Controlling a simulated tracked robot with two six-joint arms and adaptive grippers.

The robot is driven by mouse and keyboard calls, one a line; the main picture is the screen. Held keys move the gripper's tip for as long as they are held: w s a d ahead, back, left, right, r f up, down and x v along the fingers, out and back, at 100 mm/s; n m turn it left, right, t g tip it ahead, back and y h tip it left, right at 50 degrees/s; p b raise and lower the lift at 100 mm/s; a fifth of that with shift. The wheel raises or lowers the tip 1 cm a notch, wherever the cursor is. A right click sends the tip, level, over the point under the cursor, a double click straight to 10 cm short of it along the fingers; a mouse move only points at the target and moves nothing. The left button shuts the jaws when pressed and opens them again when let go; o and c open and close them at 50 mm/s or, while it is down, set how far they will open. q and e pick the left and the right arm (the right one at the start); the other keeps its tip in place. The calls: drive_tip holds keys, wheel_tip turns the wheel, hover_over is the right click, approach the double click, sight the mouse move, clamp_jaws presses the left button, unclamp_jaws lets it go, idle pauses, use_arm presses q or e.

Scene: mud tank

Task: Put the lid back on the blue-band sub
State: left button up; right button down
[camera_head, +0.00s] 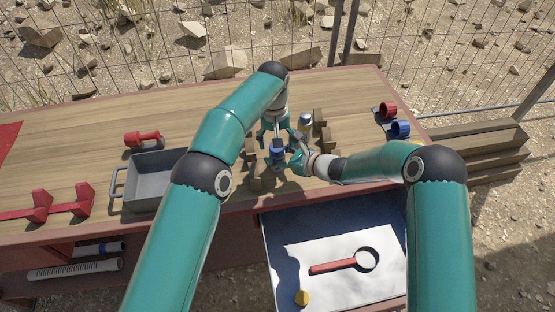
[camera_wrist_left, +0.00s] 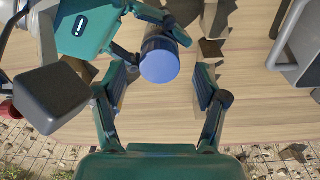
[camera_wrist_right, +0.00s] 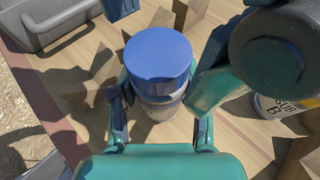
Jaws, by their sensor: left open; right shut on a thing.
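The blue-band sub (camera_wrist_right: 160,100) is a small can in pale wood-block surroundings, topped by a round blue lid (camera_wrist_right: 158,52); whether the lid is fully seated I cannot tell. The lid also shows in the left wrist view (camera_wrist_left: 160,66) and the head view (camera_head: 277,149). My right gripper (camera_wrist_right: 160,122) is shut on the can's body, below the lid. My left gripper (camera_wrist_left: 158,92) is open and empty; the lid lies just beyond its fingertips, between them in the picture.
A second can marked "SUB B" (camera_wrist_right: 272,106) stands close by, partly hidden by my left arm. Wooden blocks (camera_head: 319,122) surround the cans.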

use_arm(q)
drive_tip(key=shift+s+a+r, duration=0.1)
drive_tip(key=shift+r, duration=1.25)
drive_tip(key=shift+s+r, duration=0.1)
drive_tip(key=shift+r, duration=1.2)
use_arm(e)
drive_tip(key=shift+c, duration=2.2)
unclamp_jaws()
drive_tip(key=v, duration=1.2)
drive_tip(key=shift+f, duration=0.1)
